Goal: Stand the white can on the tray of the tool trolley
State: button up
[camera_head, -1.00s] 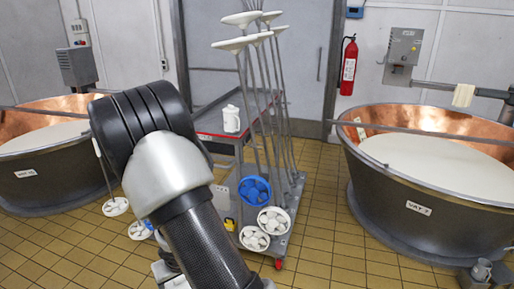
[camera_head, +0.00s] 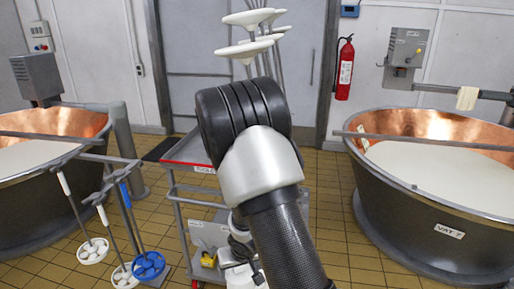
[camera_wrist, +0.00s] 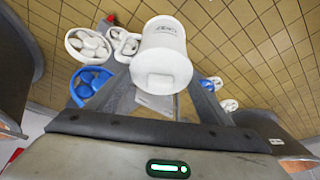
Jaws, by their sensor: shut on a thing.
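The white can (camera_wrist: 160,55) sits between the fingers of my gripper (camera_wrist: 160,80) in the wrist view, with a faint printed label on its side. My gripper is shut on it. In the head view my arm hides both the gripper and the can. The tool trolley (camera_head: 180,195) stands in the middle of the head view, partly behind my arm. Its top tray (camera_head: 185,150) has a red rim, and the visible left part is bare. The right part of the tray is hidden.
Long-handled tools with white discs (camera_head: 248,20) rise behind my arm. White (camera_head: 93,250) and blue (camera_head: 148,265) disc-ended tools stand at lower left. A copper vat (camera_head: 440,190) stands at right, another (camera_head: 40,150) at left. Tiled floor (camera_head: 335,220) is clear between trolley and right vat.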

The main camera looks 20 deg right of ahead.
aim_at(204, 156)
jog(key=i+j+z, duration=0.5)
jog(key=j, duration=0.35)
jog(key=i+j+z, duration=0.1)
jog(key=j+z, duration=0.25)
jog(key=j, duration=0.6)
